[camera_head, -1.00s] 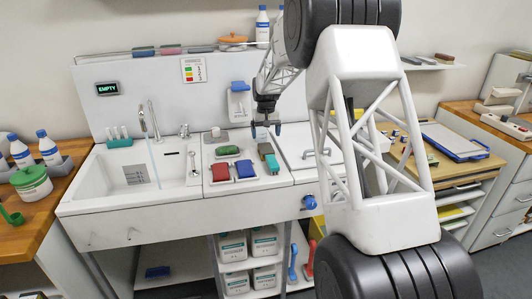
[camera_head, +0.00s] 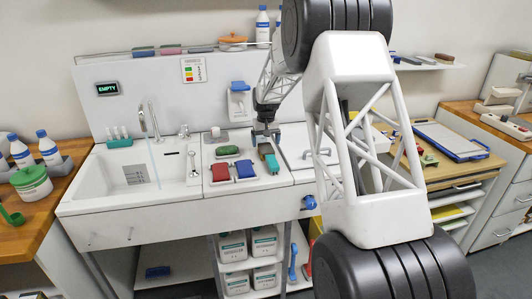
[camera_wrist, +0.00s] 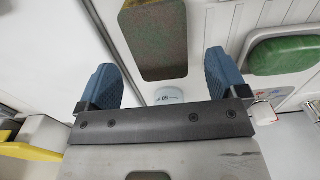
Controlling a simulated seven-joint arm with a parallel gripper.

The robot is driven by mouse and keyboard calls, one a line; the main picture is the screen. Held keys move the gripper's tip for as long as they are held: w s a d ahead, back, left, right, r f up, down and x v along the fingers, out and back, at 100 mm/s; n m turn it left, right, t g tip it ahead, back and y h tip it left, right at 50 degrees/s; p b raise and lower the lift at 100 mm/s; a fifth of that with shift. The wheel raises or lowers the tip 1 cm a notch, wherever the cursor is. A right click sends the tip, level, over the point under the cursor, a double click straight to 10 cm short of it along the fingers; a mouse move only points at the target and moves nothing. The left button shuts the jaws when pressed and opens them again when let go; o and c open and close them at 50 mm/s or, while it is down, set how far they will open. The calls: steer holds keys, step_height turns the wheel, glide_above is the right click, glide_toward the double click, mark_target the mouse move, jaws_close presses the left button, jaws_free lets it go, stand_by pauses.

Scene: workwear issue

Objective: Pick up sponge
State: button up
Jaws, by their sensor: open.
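A brownish block-shaped sponge with a tan end (camera_wrist: 155,40) lies between my gripper's fingers in the wrist view, with gaps on both sides. My gripper (camera_wrist: 160,65) has two blue fingers spread apart and holds nothing. In the head view, my gripper (camera_head: 267,142) is low over the right part of the sink counter, just above a teal and brown block (camera_head: 271,162). A green oval sponge (camera_head: 227,151) lies to its left and also shows at the right of the wrist view (camera_wrist: 285,55). Any contact is too small to tell.
A red block (camera_head: 220,172) and a blue block (camera_head: 245,169) lie at the front of the counter. The sink basin (camera_head: 120,185) and taps are to the left. A blue-topped dispenser (camera_head: 239,100) hangs on the back wall. A white panel (camera_head: 310,158) lies to the right.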

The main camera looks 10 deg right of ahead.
mark_target(266, 147)
steer(key=shift+f, duration=2)
steer(key=shift+c, duration=0.4)
steer(key=c, duration=0.9)
steer(key=shift+r, duration=0.2)
step_height(266, 147, up, 10)
steer(key=shift+f, duration=0.15)
steer(key=shift+a, duration=0.1)
